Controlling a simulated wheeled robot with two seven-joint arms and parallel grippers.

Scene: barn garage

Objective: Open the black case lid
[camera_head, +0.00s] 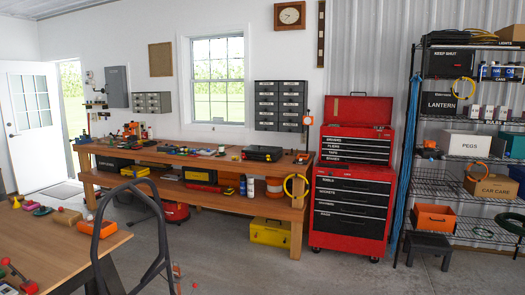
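A low black case (262,153) lies on the long wooden workbench (180,157), toward its right end below the wall drawers. It has small coloured marks along its front. It looks closed, but it is too small to be sure. Other black boxes also show: one labelled KEEP SHUT (447,65) on the top of the right rack, one labelled LANTERN (438,103) below it, and one on the bench's lower shelf (113,164). Neither of my grippers is in view, and nothing touches the case on the bench.
A red tool chest (351,185) stands right of the bench, before a wire rack (450,228). A yellow box (270,232) sits under the bench. A wooden table (50,245) and dark curved tubes (160,235) are in front at left. The concrete floor (290,270) is open at centre.

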